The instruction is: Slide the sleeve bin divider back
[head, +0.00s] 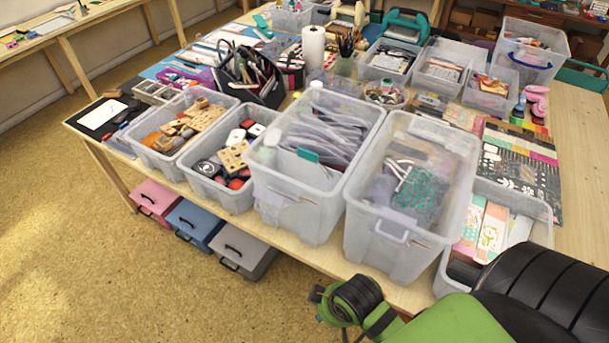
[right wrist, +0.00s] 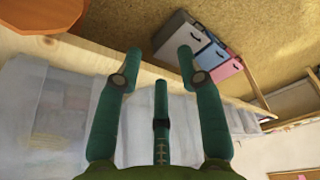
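In the head view, a tall translucent bin (head: 310,212) near the table's front edge holds a bundle of clear sleeves (head: 325,130). A small teal tab (head: 307,155) stands among the sleeves towards the bin's front; it looks like the divider's tab, and the rest of it is hidden. My right gripper (right wrist: 159,62) shows in the right wrist view with its teal fingers spread and nothing between them. It is apart from the bins, beside the table's front edge. In the head view my right arm comes in at the lower right, but its fingers do not show. My left gripper is not in view.
Another tall translucent bin (head: 400,235) stands right of the sleeve bin. A lower bin (head: 222,185) with stamps stands left of it. Pink (head: 154,200), blue (head: 196,223) and grey (head: 244,250) drawer boxes sit below the table. The floor (head: 90,255) in front is clear.

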